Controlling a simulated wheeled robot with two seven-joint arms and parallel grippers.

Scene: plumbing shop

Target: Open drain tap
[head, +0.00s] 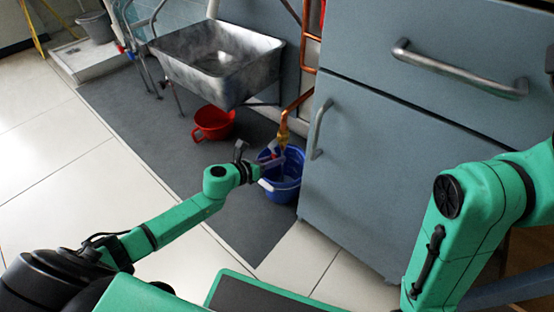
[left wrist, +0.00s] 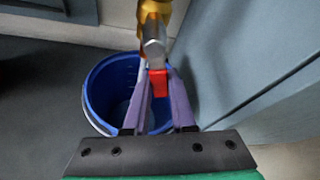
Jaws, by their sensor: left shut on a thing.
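The drain tap (head: 283,134) is a brass fitting at the lower end of a copper pipe, beside the blue-grey cabinet. In the left wrist view the tap (left wrist: 152,14) has a grey metal part and a red handle (left wrist: 157,82) below it. My left gripper (head: 276,157) is at the tap, its purple fingers on both sides of the red handle. It is shut on the handle, which also shows between the fingertips in the left wrist view. A blue bucket (head: 287,187) stands on the floor below the tap. My right arm shows at the right, but its gripper is out of view.
The cabinet (head: 350,200) with metal handles stands close to the right of the tap. A metal sink (head: 215,62) is behind left, with a red pot (head: 214,124) on the dark mat (head: 150,120). A grey bucket (head: 95,27) stands far left. The tiled floor at left is clear.

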